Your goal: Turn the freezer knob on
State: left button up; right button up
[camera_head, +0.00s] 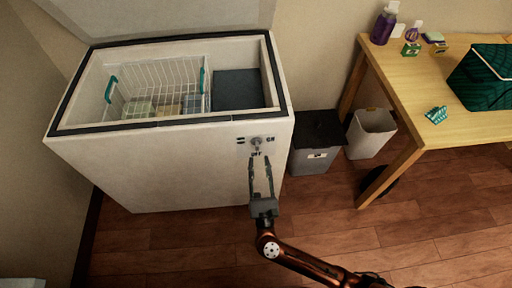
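The white chest freezer (140,165) stands at the left with its lid up. Its round grey knob (257,141) is on the upper right of the front face, with small dark markings around it; one beside it at the right seems to read "ON" and one below "OFF". My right gripper (260,158) comes up from below, its two long fingers apart and pointing at the knob. The fingertips are just below the knob in the picture; I cannot tell whether they touch it. Nothing shows between the fingers. My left gripper is not in view.
A wire basket (160,75) with several packs is inside the freezer. A dark grey bin (315,155) and a white bin (370,130) stand right of it. A wooden table (420,85) with bottles and a green bag is at the right.

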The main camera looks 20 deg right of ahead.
aim_at(258, 148)
jog(key=b+x, duration=0.1)
jog(key=x, duration=0.4)
jog(key=shift+w+d+r, duration=0.1)
jog(key=shift+w+r, duration=0.05)
jog(key=shift+w, duration=0.25)
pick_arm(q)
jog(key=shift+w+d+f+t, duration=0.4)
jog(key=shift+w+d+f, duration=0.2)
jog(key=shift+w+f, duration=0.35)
pick_arm(e)
jog(key=shift+c, duration=0.3)
grip_shut()
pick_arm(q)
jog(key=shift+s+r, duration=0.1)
